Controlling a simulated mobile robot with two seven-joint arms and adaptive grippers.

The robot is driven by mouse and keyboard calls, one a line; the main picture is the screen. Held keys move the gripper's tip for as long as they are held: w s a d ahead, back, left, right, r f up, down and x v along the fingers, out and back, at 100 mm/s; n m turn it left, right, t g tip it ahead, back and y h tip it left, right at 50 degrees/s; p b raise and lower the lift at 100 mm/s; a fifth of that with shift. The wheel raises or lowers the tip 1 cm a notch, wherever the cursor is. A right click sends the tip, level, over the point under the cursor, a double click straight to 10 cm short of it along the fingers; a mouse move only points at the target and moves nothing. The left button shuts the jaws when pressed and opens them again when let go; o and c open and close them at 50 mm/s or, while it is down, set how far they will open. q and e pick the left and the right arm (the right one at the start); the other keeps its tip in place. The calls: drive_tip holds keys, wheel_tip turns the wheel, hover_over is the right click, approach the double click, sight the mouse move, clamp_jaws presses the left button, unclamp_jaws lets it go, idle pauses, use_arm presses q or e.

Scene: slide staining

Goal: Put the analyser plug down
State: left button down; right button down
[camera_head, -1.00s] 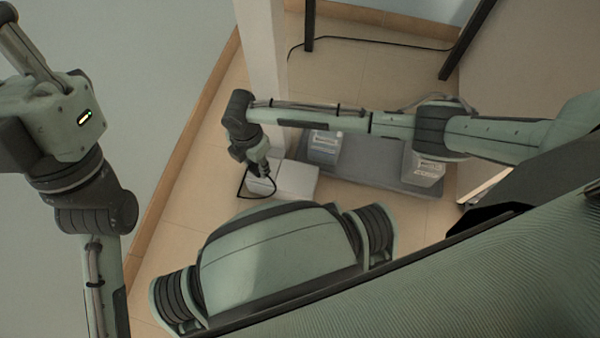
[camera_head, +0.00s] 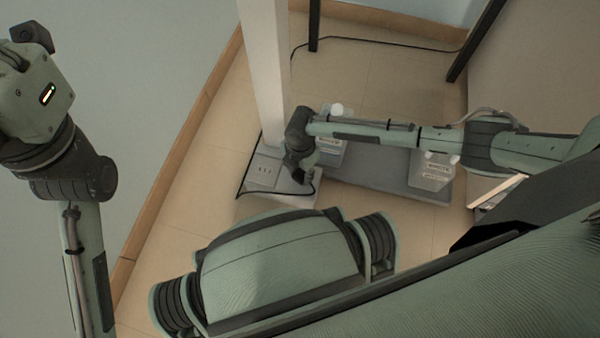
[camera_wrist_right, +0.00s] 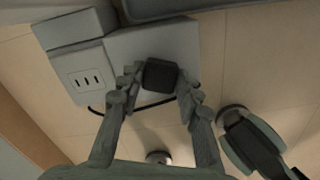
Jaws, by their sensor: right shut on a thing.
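The analyser plug (camera_wrist_right: 160,76) is a small dark block between the fingers of my right gripper (camera_wrist_right: 160,95), which is shut on it. In the head view my right gripper (camera_head: 298,178) points down at the right part of a pale box, and the plug is hard to make out there. In the right wrist view the plug appears in front of the box's plain grey top (camera_wrist_right: 172,42); I cannot tell whether it touches. The box's socket face (camera_head: 264,172) has several dark slots and also shows in the right wrist view (camera_wrist_right: 85,80). My left gripper is not in view.
A black cord (camera_head: 240,185) runs by the box. A white post (camera_head: 264,80) stands behind it. A grey platform (camera_head: 375,180) with labelled pale containers (camera_head: 430,172) lies to the right. Tiled floor (camera_head: 200,205) is bare to the left.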

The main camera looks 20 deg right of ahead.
drive_tip(key=shift+f, duration=0.5)
drive_tip(key=c, duration=1.1)
unclamp_jaws()
drive_tip(key=shift+o, duration=0.2)
